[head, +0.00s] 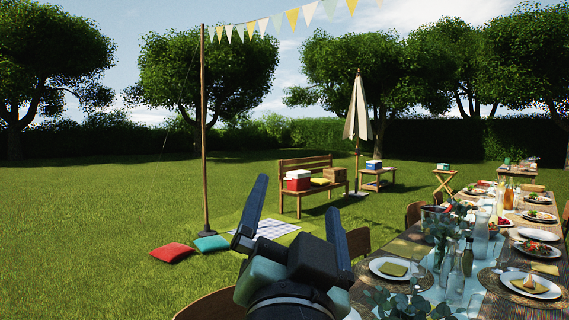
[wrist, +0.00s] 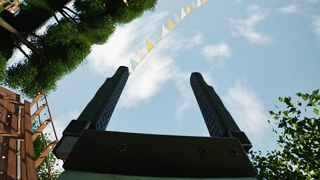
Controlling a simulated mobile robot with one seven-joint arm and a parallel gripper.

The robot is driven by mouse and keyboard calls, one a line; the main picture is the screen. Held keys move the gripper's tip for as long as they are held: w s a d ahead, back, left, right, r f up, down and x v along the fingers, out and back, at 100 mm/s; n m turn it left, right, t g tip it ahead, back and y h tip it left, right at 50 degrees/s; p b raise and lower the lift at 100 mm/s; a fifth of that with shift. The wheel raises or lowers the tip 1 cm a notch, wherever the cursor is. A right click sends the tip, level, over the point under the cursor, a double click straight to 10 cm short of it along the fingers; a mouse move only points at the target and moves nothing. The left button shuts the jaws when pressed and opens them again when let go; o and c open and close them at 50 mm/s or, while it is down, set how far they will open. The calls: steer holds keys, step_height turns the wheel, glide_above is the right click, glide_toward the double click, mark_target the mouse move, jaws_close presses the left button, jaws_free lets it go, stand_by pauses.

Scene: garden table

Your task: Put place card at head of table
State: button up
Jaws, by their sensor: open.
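My gripper (head: 294,208) is open and empty in the head view, raised at the near left of the long table (head: 364,299). In the wrist view my gripper (wrist: 160,78) shows two spread fingers against the sky, with nothing between them. The table is set with plates, bottles, glasses and greenery. I cannot make out a place card in either view. A near plate (head: 377,270) with a folded green napkin lies just right of my gripper.
Chairs (head: 358,243) line the table's left side. A wooden bench (head: 312,189) with a red cooler (head: 298,181), a closed parasol (head: 358,112) and a pole (head: 204,130) stand on the lawn. Red (head: 173,252) and teal (head: 211,243) cushions lie left. Open grass (head: 80,220) is free further left.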

steer(key=s+a+r+n+t+y, duration=0.1)
steer(key=s+r+n+t, duration=0.4)
steer(key=s+r, duration=0.4)
steer(key=s+n, duration=0.1)
steer(key=s, duration=0.2)
steer(key=shift+a+r+n+y, duration=0.15)
steer(key=shift+a+n+y, duration=0.05)
steer(key=shift+n+y, duration=0.1)
